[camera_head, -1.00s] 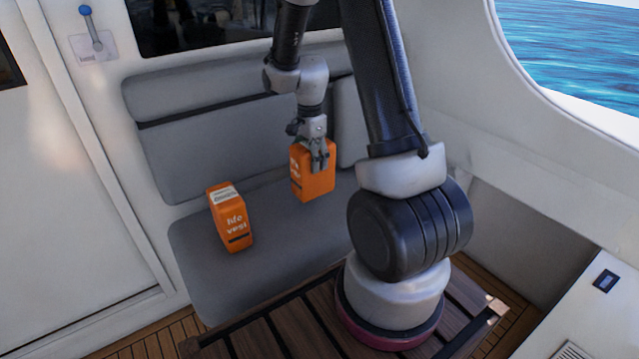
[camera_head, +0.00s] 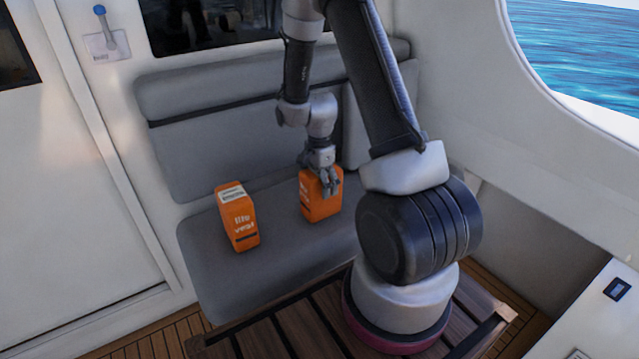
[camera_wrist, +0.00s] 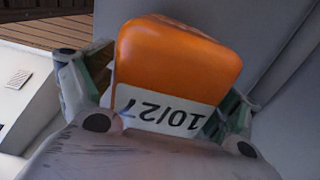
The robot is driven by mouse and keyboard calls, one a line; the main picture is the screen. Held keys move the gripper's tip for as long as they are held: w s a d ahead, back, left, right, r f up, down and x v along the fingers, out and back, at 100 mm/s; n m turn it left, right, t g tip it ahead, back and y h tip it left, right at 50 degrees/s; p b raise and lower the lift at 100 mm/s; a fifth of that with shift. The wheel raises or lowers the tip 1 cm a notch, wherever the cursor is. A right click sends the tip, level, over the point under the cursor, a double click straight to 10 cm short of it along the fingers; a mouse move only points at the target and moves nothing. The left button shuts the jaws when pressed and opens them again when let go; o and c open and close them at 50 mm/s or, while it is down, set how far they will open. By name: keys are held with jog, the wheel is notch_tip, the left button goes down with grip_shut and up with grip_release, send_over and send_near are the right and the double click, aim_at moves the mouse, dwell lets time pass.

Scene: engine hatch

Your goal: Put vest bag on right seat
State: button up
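An orange vest bag (camera_head: 318,203) stands upright at the grey seat (camera_head: 215,275), right of a second orange bag. My gripper (camera_head: 328,182) is at its top, with fingers on either side of it. In the wrist view, the bag (camera_wrist: 180,60) with its white "10/27" label sits between the two fingers of my gripper (camera_wrist: 165,95), which look closed on it. The second orange vest bag (camera_head: 238,218), marked "life vest", stands on the seat to the left, apart from my gripper. Whether the held bag's base touches the seat is hard to tell.
The grey backrest (camera_head: 225,140) rises behind the bags. A slatted wooden table (camera_head: 270,338) lies in front of the seat. A white wall with a window is on the right. The seat left of the bags is bare.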

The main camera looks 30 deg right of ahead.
jog(key=shift+r, duration=0.1)
notch_tip(320, 180, up, 12)
jog(key=shift+r, duration=0.15)
jog(key=s+a+r+n+t, duration=0.35)
jog(key=s+r+n, duration=0.9)
jog(key=r, duration=0.55)
jog(key=s+a+r+n, duration=0.1)
jog(key=s+n, duration=0.4)
jog(key=s, duration=0.6)
jog(key=shift+a+r+t, duration=0.15)
jog(key=shift+r+t, duration=0.2)
jog(key=shift+r, duration=0.2)
